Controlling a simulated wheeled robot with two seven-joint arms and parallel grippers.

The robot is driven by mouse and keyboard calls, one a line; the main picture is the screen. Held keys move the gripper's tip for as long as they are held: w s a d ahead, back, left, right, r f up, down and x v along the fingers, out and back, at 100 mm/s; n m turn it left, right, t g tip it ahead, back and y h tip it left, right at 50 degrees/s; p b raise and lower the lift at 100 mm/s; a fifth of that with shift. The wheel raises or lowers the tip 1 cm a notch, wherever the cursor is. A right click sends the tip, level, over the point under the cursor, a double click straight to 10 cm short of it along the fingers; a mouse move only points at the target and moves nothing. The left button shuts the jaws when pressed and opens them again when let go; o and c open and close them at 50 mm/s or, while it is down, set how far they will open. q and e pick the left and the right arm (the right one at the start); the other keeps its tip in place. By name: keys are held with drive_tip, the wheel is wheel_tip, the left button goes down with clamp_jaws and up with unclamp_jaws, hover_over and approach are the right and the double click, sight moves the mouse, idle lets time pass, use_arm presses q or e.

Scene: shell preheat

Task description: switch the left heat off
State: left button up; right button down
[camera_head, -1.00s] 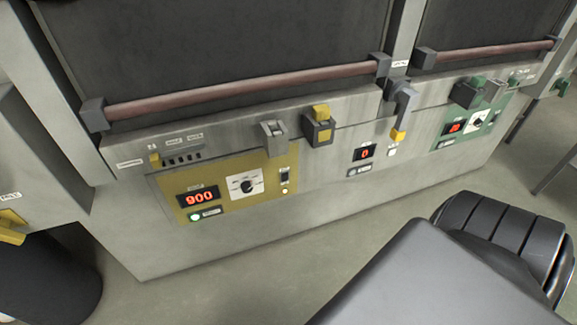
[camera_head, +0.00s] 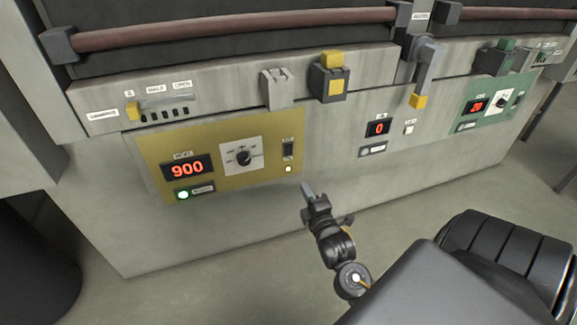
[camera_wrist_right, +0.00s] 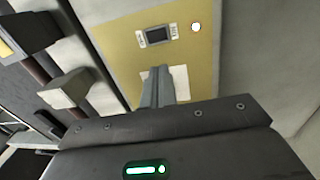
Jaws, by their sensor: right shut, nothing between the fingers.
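The yellow left panel (camera_head: 215,165) has a red display (camera_head: 187,168) reading 900, a dial (camera_head: 242,157) and a lit green lamp (camera_head: 183,195). At its right end is a small dark switch (camera_head: 288,149) above a lit pale lamp (camera_head: 288,169). The switch (camera_wrist_right: 158,36) and lamp (camera_wrist_right: 196,27) also show in the right wrist view. My right gripper (camera_head: 308,188) is shut and empty, below and right of the switch, apparently clear of the panel. Its fingers (camera_wrist_right: 160,88) point towards the panel in the wrist view. My left gripper is not in view.
A yellow-and-grey latch block (camera_head: 330,80) and a grey bracket (camera_head: 278,90) stick out above the panel. A lever with a yellow tip (camera_head: 418,100) hangs to the right. A middle display (camera_head: 378,128) reads 0; a green panel (camera_head: 480,105) lies further right.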

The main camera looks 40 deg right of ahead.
sight(288, 148)
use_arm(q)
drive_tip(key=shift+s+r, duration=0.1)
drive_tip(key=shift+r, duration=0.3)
use_arm(e)
drive_tip(key=shift+s+d+r, duration=0.1)
drive_tip(key=shift+r, duration=0.55)
